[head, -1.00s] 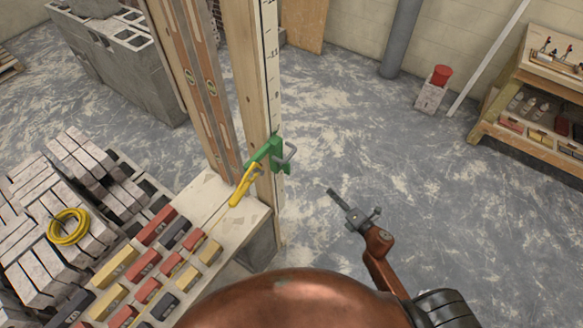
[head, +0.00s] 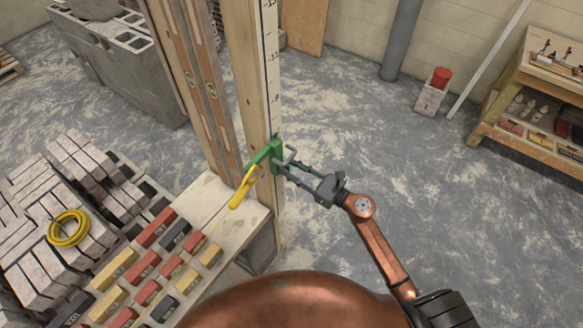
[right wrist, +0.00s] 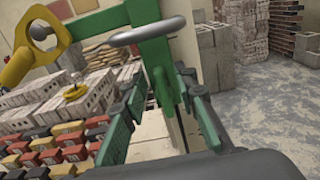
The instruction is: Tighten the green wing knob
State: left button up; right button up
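A green clamp (head: 268,152) is fixed on the upright wooden post, with a grey loop handle (head: 290,152) on its right and a yellow lever (head: 243,188) hanging at its lower left. In the right wrist view the green clamp (right wrist: 155,50) has a downward green part (right wrist: 161,86), with the grey loop (right wrist: 147,31) above it. I cannot clearly tell the wing knob's shape apart from this part. My right gripper (head: 286,168) is at the clamp's right side, its fingers apart. In the right wrist view its fingers (right wrist: 159,82) stand either side of the green part; contact is unclear. My left gripper is out of view.
The wooden post (head: 254,80) carries a measuring scale. Below left, a bench (head: 212,200) holds several coloured blocks, beside stacked bricks (head: 30,240) with a yellow coil (head: 69,229). The floor to the right is open up to a wooden shelf (head: 535,135).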

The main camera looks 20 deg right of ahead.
jog(key=shift+w+a, duration=0.15)
jog(key=shift+w, duration=0.05)
grip_shut()
dwell(0.4)
